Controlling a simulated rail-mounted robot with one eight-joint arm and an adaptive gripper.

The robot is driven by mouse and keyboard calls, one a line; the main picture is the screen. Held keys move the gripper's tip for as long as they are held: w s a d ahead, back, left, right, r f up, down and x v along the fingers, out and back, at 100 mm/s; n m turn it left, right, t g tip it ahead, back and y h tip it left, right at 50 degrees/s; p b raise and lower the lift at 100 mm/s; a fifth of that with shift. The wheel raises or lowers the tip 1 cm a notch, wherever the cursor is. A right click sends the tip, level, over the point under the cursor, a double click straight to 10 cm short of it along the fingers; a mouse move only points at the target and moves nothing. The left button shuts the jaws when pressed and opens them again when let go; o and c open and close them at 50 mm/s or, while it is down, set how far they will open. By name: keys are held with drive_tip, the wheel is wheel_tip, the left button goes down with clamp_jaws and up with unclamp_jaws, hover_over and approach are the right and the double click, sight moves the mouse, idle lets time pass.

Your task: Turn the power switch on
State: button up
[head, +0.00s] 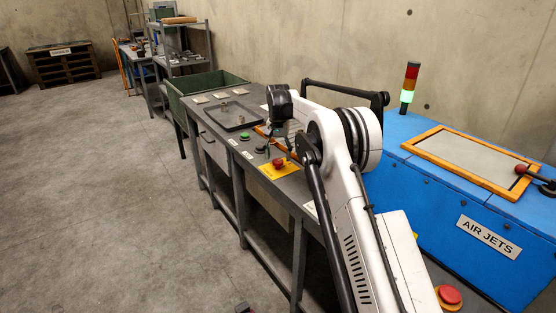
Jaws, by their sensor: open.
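My white and black arm reaches over the grey workbench (222,140). My gripper (273,143) is small and dark in the head view, partly merged with the arm behind it. It is open and appears empty, over the bench top near the controls. A green button (245,136) and a small dark control (261,149) are on the bench's front edge. A red mushroom button (279,163) sits on a yellow plate. I cannot tell which control is the power switch; it may be hidden behind my gripper or arm.
A blue AIR JETS cabinet (440,225) with a lit green signal tower (408,88) stands at the right. Another red button (449,296) is at the lower right. A dark tray (232,115) lies farther along the bench. The floor at the left is clear.

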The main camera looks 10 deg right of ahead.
sight(278, 161)
wheel_tip(278, 161, up, 10)
drive_tip(key=shift+f, duration=0.15)
idle(0.4)
